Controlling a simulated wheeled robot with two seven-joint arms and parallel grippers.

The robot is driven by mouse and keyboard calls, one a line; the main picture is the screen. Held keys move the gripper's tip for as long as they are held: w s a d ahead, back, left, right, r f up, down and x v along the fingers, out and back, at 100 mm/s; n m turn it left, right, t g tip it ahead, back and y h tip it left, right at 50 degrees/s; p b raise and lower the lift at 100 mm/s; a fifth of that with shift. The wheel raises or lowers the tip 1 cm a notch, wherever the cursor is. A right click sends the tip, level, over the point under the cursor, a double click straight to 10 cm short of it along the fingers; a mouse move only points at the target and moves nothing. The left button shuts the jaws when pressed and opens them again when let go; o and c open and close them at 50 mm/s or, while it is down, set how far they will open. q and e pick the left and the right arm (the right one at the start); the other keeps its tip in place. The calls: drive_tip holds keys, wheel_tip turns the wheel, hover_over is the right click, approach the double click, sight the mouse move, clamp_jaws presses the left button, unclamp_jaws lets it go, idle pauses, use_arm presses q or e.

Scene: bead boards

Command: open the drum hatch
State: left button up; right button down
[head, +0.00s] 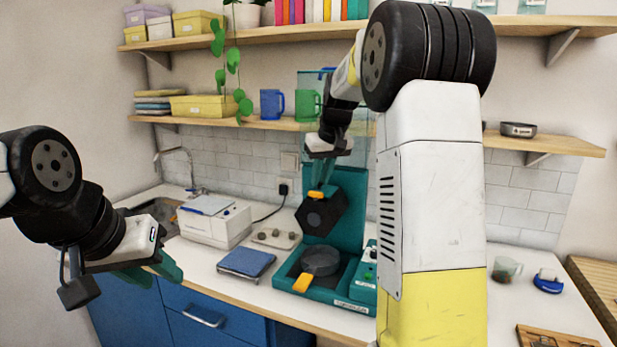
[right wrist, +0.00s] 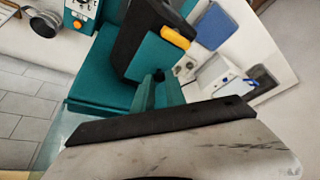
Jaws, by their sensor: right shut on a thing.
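A teal machine (head: 349,200) stands on the counter with a tall back. A dark six-sided part (head: 320,212) with an orange tab (head: 316,194) stands tilted up in front of this back; it looks like the drum or its hatch, I cannot tell which. Below it lies a round dark part (head: 320,262) with an orange handle (head: 301,284). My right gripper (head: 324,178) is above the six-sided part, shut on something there. In the right wrist view its teal fingers (right wrist: 157,92) meet at a small dark piece beside the black part (right wrist: 148,30). My left gripper (head: 150,272) is open and empty.
A blue flat pad (head: 246,262), a small tray (head: 275,238) with several lumps and a white box (head: 214,222) are left of the machine. A glass cup (head: 507,269) and a blue item (head: 548,281) are at the right. Shelves (head: 260,123) hang above.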

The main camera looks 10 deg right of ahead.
sight(332, 192)
drive_tip(key=shift+s+d, duration=0.1)
drive_tip(key=shift+s+d+r+m+t+y, duration=0.2)
drive_tip(key=shift+d+t+y, duration=0.15)
drive_tip(key=shift+t+y, duration=0.2)
drive_tip(key=shift+s+d+r+m+t+y, duration=0.1)
drive_tip(key=shift+s+d+r+t+y, duration=0.15)
drive_tip(key=shift+t+y, duration=0.3)
drive_tip(key=shift+s+d+r+t+y, duration=0.15)
drive_tip(key=shift+d+t+y, duration=0.2)
drive_tip(key=shift+y, duration=0.2)
drive_tip(key=shift+s+d+f+t+y, duration=0.1)
drive_tip(key=shift+d+t+y, duration=0.2)
drive_tip(key=shift+y, duration=0.25)
drive_tip(key=t+y, duration=0.1)
drive_tip(key=s+d+m+t+y, duration=0.1)
drive_tip(key=d+t+y, duration=0.1)
drive_tip(key=y, duration=0.1)
drive_tip(key=shift+s+t, duration=0.25)
drive_tip(key=shift+t, duration=0.1)
drive_tip(key=shift+s+d+f+m+t+y, duration=0.4)
drive_tip(key=shift+f+m+t+y, duration=0.4)
drive_tip(key=shift+t, duration=0.6)
drive_tip(key=shift+s+d+f+m+t+y, duration=0.3)
drive_tip(key=shift+d+f+m+t+y, duration=0.25)
drive_tip(key=shift+t+y, duration=0.7)
drive_tip(key=shift+s+d+f+m+t+y, duration=0.45)
drive_tip(key=shift+m+t+y, duration=0.3)
drive_tip(key=shift+t, duration=0.8)
drive_tip(key=shift+w+f, duration=0.1)
